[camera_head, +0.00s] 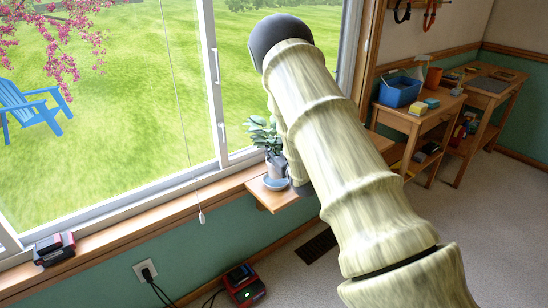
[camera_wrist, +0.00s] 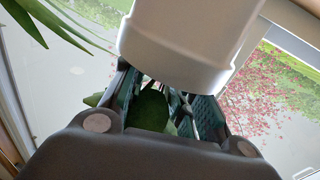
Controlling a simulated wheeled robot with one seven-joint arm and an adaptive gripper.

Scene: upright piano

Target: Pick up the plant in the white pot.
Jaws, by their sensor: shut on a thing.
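The plant (camera_head: 265,136) has broad green leaves and stands upright by the window, its pale pot (camera_head: 274,167) low on a small wooden ledge. In the wrist view the white pot (camera_wrist: 185,40) fills the top middle, right at the fingers. My gripper (camera_wrist: 166,92) is shut on the potted plant. A green leaf (camera_wrist: 150,110) shows between the dark fingers. The exact contact is partly hidden. In the head view my arm covers the right side of the pot and most of my gripper.
The wooden ledge (camera_head: 282,202) juts from the window sill. The window glass is close behind the plant. A blind cord (camera_head: 202,215) hangs to the left. A red device (camera_head: 244,287) lies on the floor. A wooden bench (camera_head: 425,118) with a blue bin (camera_head: 399,91) stands right.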

